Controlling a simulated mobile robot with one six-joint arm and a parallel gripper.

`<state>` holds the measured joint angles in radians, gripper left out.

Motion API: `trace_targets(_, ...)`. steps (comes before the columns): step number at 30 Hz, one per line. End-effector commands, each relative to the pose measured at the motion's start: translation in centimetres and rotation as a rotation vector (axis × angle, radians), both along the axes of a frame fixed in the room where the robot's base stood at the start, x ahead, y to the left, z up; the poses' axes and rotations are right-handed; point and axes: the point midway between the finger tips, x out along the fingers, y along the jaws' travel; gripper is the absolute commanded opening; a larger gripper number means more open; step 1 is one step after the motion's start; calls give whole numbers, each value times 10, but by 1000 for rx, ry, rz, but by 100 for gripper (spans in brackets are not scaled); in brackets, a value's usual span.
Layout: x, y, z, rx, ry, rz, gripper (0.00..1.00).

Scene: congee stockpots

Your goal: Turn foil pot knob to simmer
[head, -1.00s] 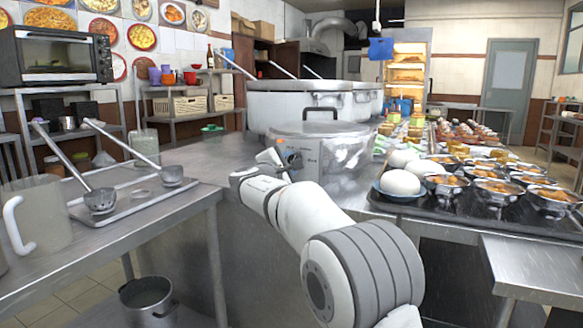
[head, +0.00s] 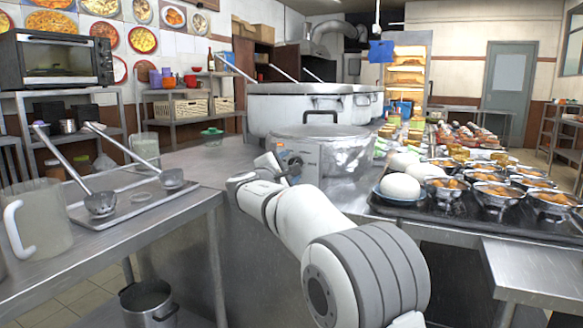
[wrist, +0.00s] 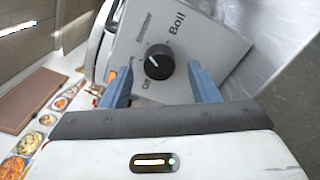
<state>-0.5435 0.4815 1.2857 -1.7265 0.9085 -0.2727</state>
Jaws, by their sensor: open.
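The foil pot (head: 345,152) stands on the steel counter, with a crinkled foil side and a lid with a dark handle. Its control panel shows in the wrist view with a black round knob (wrist: 159,62), the word "Boil" beside it and other print partly covered. My gripper (wrist: 158,82) is open, with one blue finger on each side of the knob.
Larger steel pots (head: 300,105) stand behind the foil pot. A side table at left holds a ladle tray (head: 140,203) and a jug (head: 35,220).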

Motion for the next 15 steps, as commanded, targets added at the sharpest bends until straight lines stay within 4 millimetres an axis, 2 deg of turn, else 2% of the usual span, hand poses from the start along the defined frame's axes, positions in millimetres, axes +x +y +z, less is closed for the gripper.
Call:
trace_targets(9, -51, 18, 2, -2, 1, 1, 55)
trace_targets(15, -63, 22, 0, 0, 0, -1, 55)
